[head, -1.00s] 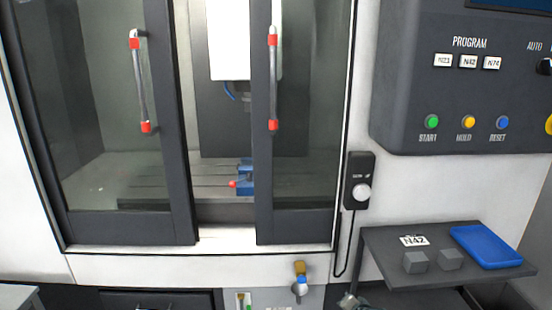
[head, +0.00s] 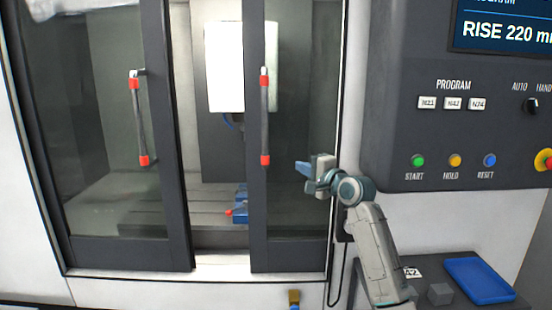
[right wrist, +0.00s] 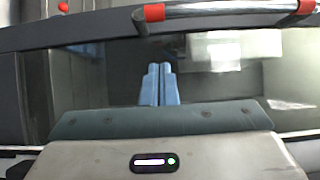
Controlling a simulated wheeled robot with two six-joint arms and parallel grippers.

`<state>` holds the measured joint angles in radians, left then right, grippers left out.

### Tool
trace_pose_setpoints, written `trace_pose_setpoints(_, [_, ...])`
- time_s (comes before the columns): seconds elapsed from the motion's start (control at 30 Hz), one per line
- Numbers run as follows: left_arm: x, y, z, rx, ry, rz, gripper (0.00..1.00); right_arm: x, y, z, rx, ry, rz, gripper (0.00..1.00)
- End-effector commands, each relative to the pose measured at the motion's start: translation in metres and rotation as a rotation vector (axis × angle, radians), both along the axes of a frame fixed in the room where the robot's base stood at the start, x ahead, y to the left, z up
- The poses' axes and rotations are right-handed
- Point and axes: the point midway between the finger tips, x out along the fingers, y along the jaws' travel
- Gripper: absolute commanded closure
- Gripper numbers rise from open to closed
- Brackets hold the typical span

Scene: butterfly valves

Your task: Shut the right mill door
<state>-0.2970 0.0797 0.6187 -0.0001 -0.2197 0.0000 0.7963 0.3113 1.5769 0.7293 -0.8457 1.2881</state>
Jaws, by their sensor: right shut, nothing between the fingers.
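The right mill door (head: 288,240) has a dark frame and a glass pane. A gap separates it from the left mill door (head: 120,251), so the mill stands partly open. The right door's upright handle (head: 264,115), grey with red ends, is on its left stile. It also shows in the right wrist view (right wrist: 225,9), lying across the top. My right gripper (head: 303,173) is in front of the right door's glass, right of the handle and apart from it. Its blue fingers (right wrist: 159,84) are together and empty. My left gripper is not in view.
The control panel (head: 455,140) juts out at the right. A blue vise (head: 240,212) shows inside through the gap.

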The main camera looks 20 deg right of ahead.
Motion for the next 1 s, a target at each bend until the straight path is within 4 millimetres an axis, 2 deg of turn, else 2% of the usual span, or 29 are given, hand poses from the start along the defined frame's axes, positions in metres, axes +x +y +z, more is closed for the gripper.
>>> trace_pose_setpoints(0.03, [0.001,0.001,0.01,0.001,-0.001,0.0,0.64,0.011,0.005,0.005,0.004,0.002,0.002,1.0])
trace_pose_setpoints(0.33, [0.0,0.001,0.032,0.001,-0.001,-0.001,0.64,0.064,0.021,0.003,0.0,0.002,0.0,1.0])
trace_pose_setpoints(0.4, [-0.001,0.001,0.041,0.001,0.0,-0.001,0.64,0.068,0.034,0.004,0.001,0.003,0.002,1.0])
trace_pose_setpoints(0.6, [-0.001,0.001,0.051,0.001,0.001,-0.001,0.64,0.076,0.051,0.001,-0.001,0.001,-0.001,1.0])
trace_pose_setpoints(1.0, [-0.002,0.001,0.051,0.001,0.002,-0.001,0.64,0.078,0.055,-0.001,-0.002,0.0,-0.001,1.0])
